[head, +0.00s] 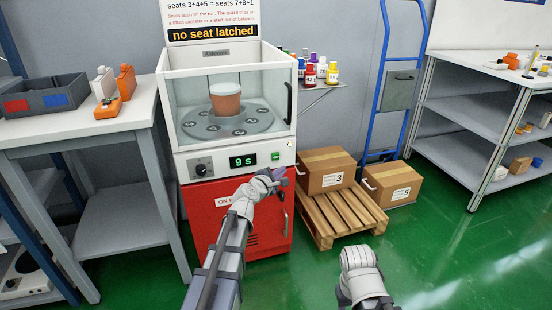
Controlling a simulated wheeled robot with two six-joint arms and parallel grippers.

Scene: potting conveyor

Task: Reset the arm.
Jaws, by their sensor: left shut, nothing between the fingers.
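My left arm reaches up from the bottom centre in the head view. Its gripper (277,176) is shut and empty, in front of the right side of the machine, near the top edge of the red cabinet (242,240). I cannot tell whether it touches the machine. My right gripper (360,258) is low, right of centre, over the green floor; its fingers do not show clearly. The white machine (183,140) has a clear guard around a round numbered plate (245,126) with an orange-brown pot (226,103) on it. Its display (243,161) reads "9 s".
A table (80,128) with a grey bin (45,98) stands at the left. A blue hand truck (381,80) leans behind, and shelving (480,90) stands at far right. Green floor at lower right is clear.

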